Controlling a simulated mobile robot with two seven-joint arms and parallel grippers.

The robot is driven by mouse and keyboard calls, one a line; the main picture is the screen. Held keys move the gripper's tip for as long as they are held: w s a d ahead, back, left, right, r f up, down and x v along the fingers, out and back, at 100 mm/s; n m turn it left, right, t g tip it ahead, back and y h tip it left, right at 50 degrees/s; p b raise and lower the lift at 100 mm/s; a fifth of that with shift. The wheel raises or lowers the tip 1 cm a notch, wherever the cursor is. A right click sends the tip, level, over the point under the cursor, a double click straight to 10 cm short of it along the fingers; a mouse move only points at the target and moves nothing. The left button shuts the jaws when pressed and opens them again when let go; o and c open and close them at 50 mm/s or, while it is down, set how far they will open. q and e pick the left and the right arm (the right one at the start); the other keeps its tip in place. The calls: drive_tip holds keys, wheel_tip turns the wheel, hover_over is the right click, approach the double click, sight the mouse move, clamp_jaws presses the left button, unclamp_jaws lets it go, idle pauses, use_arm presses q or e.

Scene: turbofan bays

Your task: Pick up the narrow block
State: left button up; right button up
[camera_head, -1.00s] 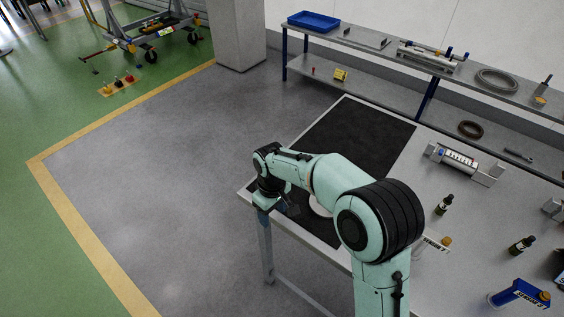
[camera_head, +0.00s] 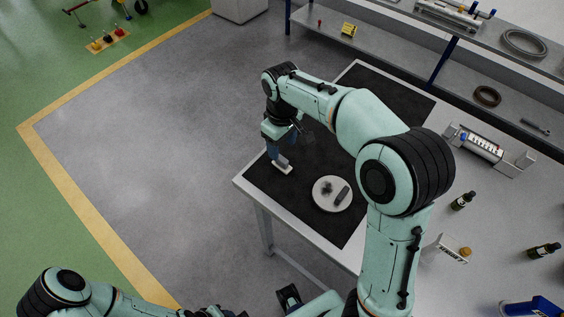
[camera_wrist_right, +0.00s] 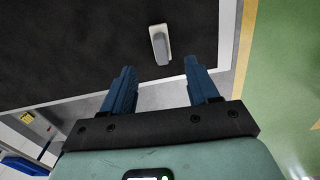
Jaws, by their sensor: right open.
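The narrow block (camera_wrist_right: 160,46) is a small grey bar with a pale part around its far end, lying on the black mat (camera_wrist_right: 90,50). It lies ahead of my right gripper's fingertips (camera_wrist_right: 161,80), nearly between their lines. The two blue fingers are apart with nothing between them. In the head view, the block (camera_head: 283,168) shows as a pale piece just below my right gripper (camera_head: 274,154), near the mat's left corner. Whether they touch is unclear there. Part of my left arm shows at the bottom left; its gripper cannot be made out.
A round white plate (camera_head: 322,205) with dark small pieces lies on the mat to the block's right. Bottles (camera_head: 463,201), a metal fixture (camera_head: 487,150) and a blue box (camera_head: 533,308) stand on the table's right side. A shelf (camera_head: 392,57) runs behind. Open floor lies left.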

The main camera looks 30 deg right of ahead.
sight(282, 158)
wheel_tip(282, 158, down, 3)
drive_tip(key=shift+r, duration=0.1)
wheel_tip(282, 158, down, 5)
drive_tip(key=shift+s+f+b, duration=0.1)
drive_tip(key=shift+b, duration=0.3)
use_arm(q)
drive_tip(key=shift+s+f, duration=0.15)
drive_tip(key=shift+f, duration=0.4)
use_arm(e)
clamp_jaws()
use_arm(q)
drive_tip(key=r+p, duration=0.1)
drive_tip(key=w+r+p, duration=0.2)
drive_tip(key=r, duration=0.1)
drive_tip(key=shift+w, duration=0.1)
use_arm(e)
wheel_tip(282, 158, up, 20)
